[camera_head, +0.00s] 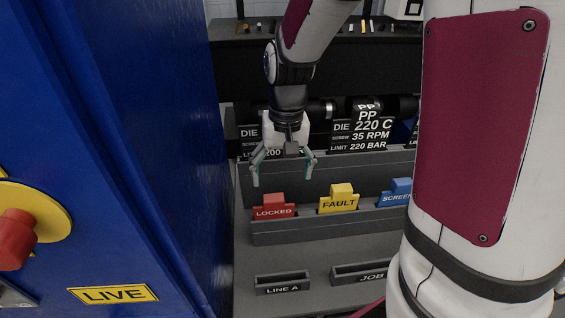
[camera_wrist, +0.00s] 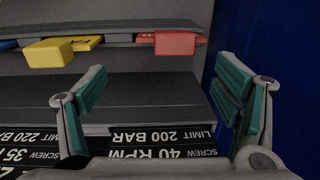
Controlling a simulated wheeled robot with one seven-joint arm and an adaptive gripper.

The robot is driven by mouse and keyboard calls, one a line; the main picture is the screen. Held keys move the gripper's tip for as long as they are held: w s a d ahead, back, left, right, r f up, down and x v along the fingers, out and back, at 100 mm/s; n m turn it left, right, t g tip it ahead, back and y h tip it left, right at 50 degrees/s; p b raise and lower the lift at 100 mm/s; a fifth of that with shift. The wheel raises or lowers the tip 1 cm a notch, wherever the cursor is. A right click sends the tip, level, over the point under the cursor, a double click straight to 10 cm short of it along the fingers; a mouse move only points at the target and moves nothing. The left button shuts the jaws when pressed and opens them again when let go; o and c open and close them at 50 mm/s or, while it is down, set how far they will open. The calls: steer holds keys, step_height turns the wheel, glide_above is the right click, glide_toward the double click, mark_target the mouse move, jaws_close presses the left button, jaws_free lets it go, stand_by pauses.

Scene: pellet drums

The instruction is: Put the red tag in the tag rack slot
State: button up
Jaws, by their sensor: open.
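The red tag (camera_head: 273,207), marked LOCKED, stands upright in the left part of the grey tag rack (camera_head: 330,228). It also shows in the wrist view (camera_wrist: 175,43) near the top, ahead of the fingers. My gripper (camera_head: 284,175) is open and empty, above and behind the red tag, apart from it. In the wrist view its two teal-padded fingers (camera_wrist: 160,97) are spread wide with nothing between them. Two slotted holders lie on the lower grey surface, one labelled LINE A (camera_head: 283,284) and one labelled JOB (camera_head: 368,271); both look empty.
A yellow FAULT tag (camera_head: 339,199) and a blue SCREEN tag (camera_head: 396,192) stand right of the red tag. A blue cabinet (camera_head: 190,150) with a LIVE plate (camera_head: 113,294) and red knob (camera_head: 15,238) walls off the left. Black label plates (camera_head: 358,138) stand behind the rack.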

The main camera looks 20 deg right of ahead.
step_height(320, 180, up, 3)
steer(key=shift+d+f, duration=0.1)
steer(key=s+a+r+n+t, duration=0.1)
steer(key=s+r+n+t, duration=0.2)
steer(key=s+r, duration=1)
steer(key=shift+s+a+n+t+h, duration=0.3)
steer(key=shift+s+a+t, duration=0.1)
steer(key=shift+s+t, duration=0.8)
